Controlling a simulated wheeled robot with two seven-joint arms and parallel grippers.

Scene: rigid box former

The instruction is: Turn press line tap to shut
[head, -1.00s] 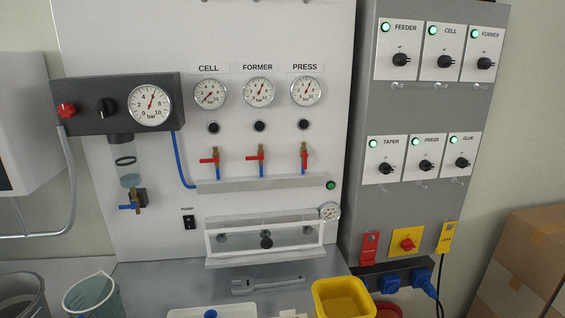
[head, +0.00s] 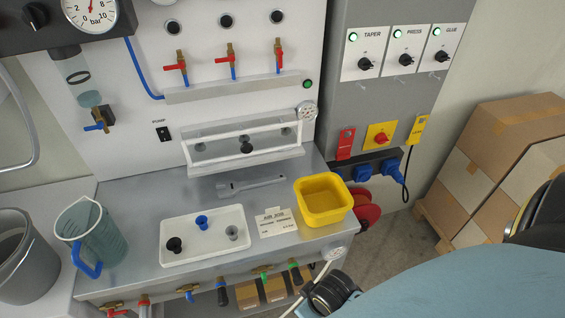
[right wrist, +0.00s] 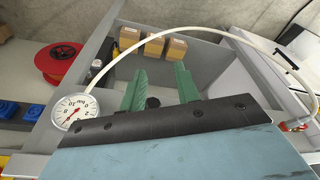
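The press line tap (head: 277,55) is the rightmost of three red-handled taps on the white panel in the head view. Its red handle stands upright, in line with its blue hose, while the cell tap (head: 177,66) and former tap (head: 230,60) have handles lying across. My right gripper (right wrist: 158,88) shows in the right wrist view with two green fingers apart and nothing between them. It is low by the bench front, well away from the press tap. My right arm fills the lower right of the head view. My left gripper is not in view.
The bench holds a white tray (head: 166,258), a yellow bin (head: 323,199), a grey wrench (head: 250,186) and a jug (head: 92,238). Several more taps line its front edge. A white hose (right wrist: 225,36) arches past my right gripper. Boxes (head: 500,150) stand at right.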

